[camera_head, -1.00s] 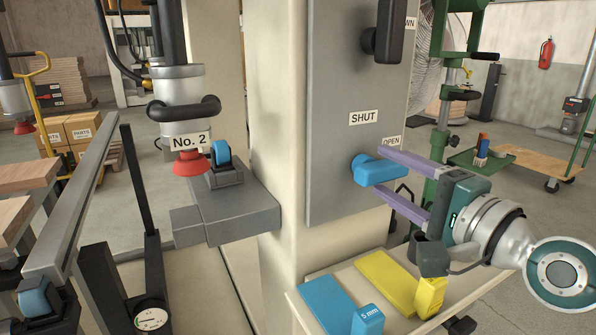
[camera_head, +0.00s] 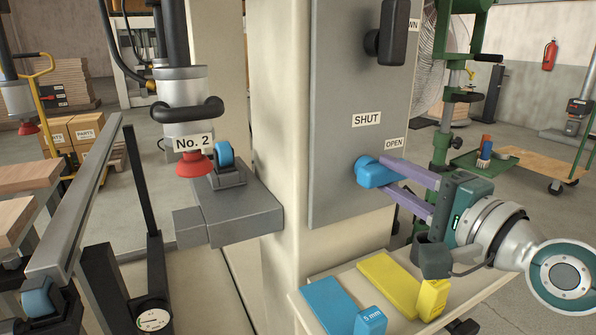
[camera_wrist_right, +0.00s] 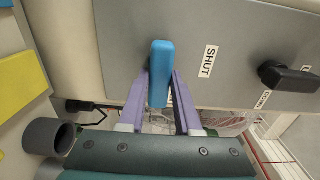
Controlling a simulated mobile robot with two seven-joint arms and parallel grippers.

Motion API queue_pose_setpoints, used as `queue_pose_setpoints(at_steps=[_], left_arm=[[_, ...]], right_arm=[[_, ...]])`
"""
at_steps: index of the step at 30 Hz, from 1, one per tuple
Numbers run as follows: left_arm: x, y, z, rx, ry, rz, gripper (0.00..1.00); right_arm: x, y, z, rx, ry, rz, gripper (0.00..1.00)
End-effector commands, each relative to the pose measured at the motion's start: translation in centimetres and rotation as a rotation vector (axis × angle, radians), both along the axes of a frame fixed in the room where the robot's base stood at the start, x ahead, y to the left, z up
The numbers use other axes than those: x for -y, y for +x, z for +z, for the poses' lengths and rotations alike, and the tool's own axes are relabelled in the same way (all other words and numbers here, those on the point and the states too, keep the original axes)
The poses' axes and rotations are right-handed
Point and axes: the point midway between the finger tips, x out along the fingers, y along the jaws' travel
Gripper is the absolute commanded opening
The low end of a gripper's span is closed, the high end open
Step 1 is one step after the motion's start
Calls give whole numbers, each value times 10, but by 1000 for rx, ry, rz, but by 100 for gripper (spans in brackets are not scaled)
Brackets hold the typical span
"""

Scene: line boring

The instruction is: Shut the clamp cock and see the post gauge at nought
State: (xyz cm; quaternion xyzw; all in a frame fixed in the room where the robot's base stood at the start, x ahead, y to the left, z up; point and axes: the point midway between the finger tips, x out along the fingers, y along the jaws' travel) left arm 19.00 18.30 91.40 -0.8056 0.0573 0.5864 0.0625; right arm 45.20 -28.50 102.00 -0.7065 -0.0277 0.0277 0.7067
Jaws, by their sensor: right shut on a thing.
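The blue clamp cock (camera_head: 371,171) is on the grey panel of the cream column. Its handle points right, below the OPEN label (camera_head: 393,142) and away from the SHUT label (camera_head: 366,119). My right gripper (camera_head: 388,178) has its two purple fingers closed on the handle, one on each side. In the right wrist view the handle (camera_wrist_right: 160,72) sits between the fingers. A small white dial gauge (camera_head: 152,318) is at the foot of the black post at lower left; its reading is too small to tell. My left gripper is out of view.
A black lever (camera_head: 391,35) sticks out higher on the panel. Below the cock, a shelf (camera_head: 347,276) holds blue and yellow blocks and plates. The No. 2 clamp head (camera_head: 193,130) with its red pad hangs over a grey bracket (camera_head: 233,213) left of the column.

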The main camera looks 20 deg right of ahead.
Motion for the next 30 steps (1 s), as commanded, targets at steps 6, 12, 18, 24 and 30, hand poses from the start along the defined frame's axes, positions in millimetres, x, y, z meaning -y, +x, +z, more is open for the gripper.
queue_pose_setpoints(at_steps=[6,12,18,24,30], left_arm=[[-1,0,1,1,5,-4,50],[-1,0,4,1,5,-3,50],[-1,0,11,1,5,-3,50],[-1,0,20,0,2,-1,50],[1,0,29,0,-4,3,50]], right_arm=[[0,0,0,1,-8,0,0],[0,0,2,5,-68,-1,0],[0,0,5,15,-200,0,0],[-1,0,7,29,-384,0,0],[-2,0,9,44,-572,0,0]])
